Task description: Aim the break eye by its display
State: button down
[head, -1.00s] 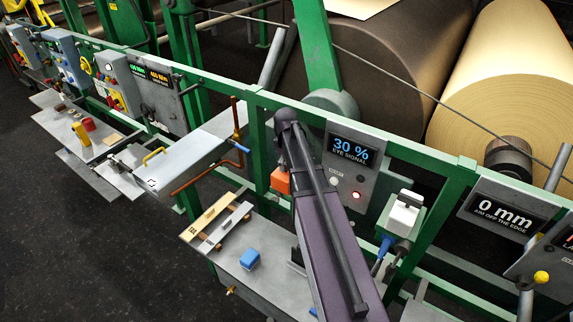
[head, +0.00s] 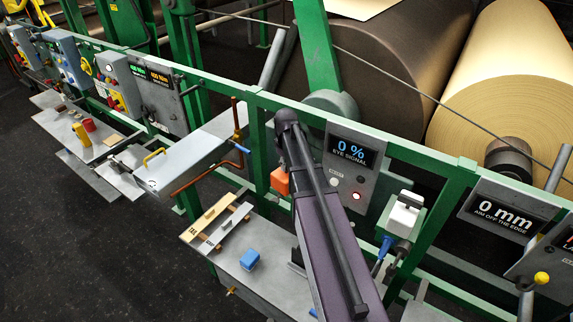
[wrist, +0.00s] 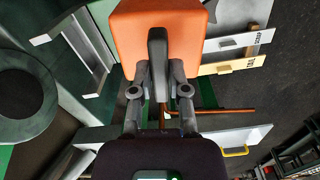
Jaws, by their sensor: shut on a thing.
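The break eye is an orange block (head: 280,181), seen at the left of my arm in the head view and large at the top of the wrist view (wrist: 185,32). A dark grey grip (wrist: 157,60) stands on its near face. My gripper (wrist: 159,72) is shut on this grip, one finger on each side. In the head view my arm hides the gripper. The eye signal display (head: 350,150) reads 0 %, on a grey panel right of my arm. A small lamp (head: 356,195) glows below it.
Green rails (head: 412,155) run in front of the large paper rolls (head: 505,85). A shelf (head: 225,256) below holds two labelled bars (head: 210,217) and a blue block (head: 250,259). Another display (head: 500,211) reads 0 mm off the edge. A blue-plugged white box (head: 403,216) is at right.

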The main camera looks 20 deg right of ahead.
jog(key=c, duration=0.6)
grip_release()
jog(key=shift+r, duration=0.1)
